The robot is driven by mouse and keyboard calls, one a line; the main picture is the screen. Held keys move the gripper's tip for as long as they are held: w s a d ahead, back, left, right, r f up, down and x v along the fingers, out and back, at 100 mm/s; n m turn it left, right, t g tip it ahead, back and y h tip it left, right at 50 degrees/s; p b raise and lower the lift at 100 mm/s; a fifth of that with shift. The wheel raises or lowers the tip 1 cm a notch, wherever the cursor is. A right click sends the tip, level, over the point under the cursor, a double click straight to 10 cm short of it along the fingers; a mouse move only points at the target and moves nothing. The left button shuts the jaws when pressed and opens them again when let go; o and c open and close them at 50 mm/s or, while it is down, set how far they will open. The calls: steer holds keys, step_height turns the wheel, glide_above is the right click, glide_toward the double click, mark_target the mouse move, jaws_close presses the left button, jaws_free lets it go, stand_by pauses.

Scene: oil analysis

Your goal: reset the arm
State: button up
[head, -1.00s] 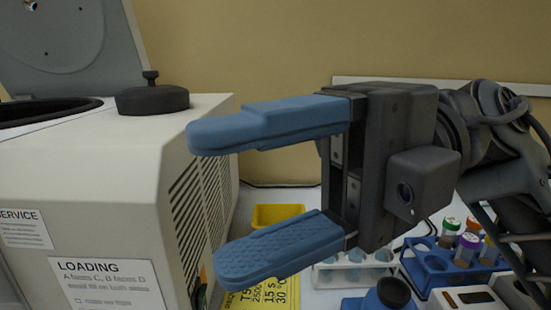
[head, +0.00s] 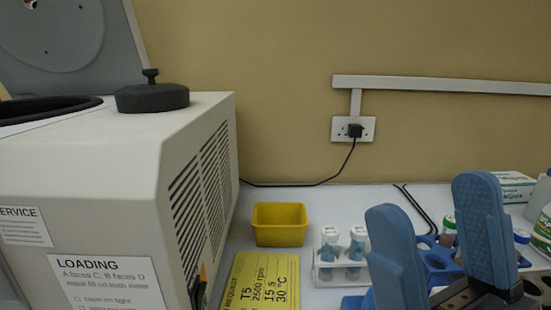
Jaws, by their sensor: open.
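My gripper (head: 435,230) is at the lower right of the head view. The rest of my arm is below the picture's edge or hidden.
A large centrifuge (head: 130,160) with its lid (head: 70,45) raised fills the left; a black knobbed cap (head: 152,98) sits on top. A yellow tray (head: 280,224), a yellow request card (head: 262,279) and a white rack (head: 340,272) with two tubes are on the bench. A wipes box (head: 514,186) stands right.

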steer(key=s+d+f+m+g+h, duration=0.2)
steer(key=s+d+f+m+h, duration=0.15)
steer(key=f+h, duration=0.35)
steer(key=s+d+f+m+g+h, duration=0.2)
steer(key=s+f+m+h, duration=0.3)
steer(key=f, duration=0.4)
steer(key=s+d+f+m+g+h, duration=0.2)
steer(key=s+d+f+m+h, duration=0.15)
steer(key=f+h, duration=0.4)
steer(key=s+d+f+g, duration=0.2)
steer(key=s+f+g, duration=0.2)
steer(key=s, duration=0.5)
step_height(320, 180, down, 2)
steer(key=shift+d+f+n+y, duration=0.1)
steer(key=shift+d+n+y, duration=0.25)
steer(key=shift+n, duration=0.05)
steer(key=shift+o, duration=0.3)
